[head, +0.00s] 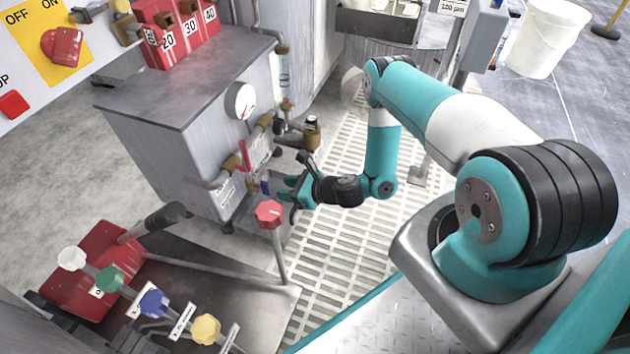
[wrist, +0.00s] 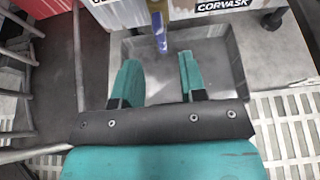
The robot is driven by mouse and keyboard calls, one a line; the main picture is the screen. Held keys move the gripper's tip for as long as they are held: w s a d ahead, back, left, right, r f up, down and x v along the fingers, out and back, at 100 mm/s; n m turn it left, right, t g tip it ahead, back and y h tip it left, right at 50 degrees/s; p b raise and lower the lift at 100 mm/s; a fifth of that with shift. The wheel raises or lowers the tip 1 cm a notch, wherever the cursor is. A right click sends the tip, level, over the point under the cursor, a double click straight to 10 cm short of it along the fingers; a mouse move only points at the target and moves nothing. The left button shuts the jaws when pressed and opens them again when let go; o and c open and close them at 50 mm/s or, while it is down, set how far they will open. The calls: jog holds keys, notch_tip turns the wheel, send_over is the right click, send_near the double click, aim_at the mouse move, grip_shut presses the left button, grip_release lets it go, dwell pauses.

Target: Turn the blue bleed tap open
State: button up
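The blue bleed tap (head: 265,187) is a small blue lever low on the grey cabinet's side, below a red lever. In the wrist view the tap (wrist: 160,32) hangs from a brass body at the top centre, its blue lever pointing down. My gripper (head: 283,187) is beside the tap, to its right in the head view. In the wrist view my gripper (wrist: 160,60) is open, with one teal finger on each side of the lever's line. The lever's lower end is near the fingertip level. I see no contact. Nothing is between the fingers.
The red lever (head: 245,156) and brass pipework are just above. A metal tray (wrist: 222,85) lies below the tap. A red knob on a post (head: 269,213) stands close to my gripper. Several coloured knobs are at lower left. Grated floor (head: 345,240) is open to the right.

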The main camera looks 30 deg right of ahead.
jog(key=p+v, duration=0.3)
jog(key=v, duration=0.6)
jog(key=shift+s+d, duration=0.25)
jog(key=shift+s, duration=0.1)
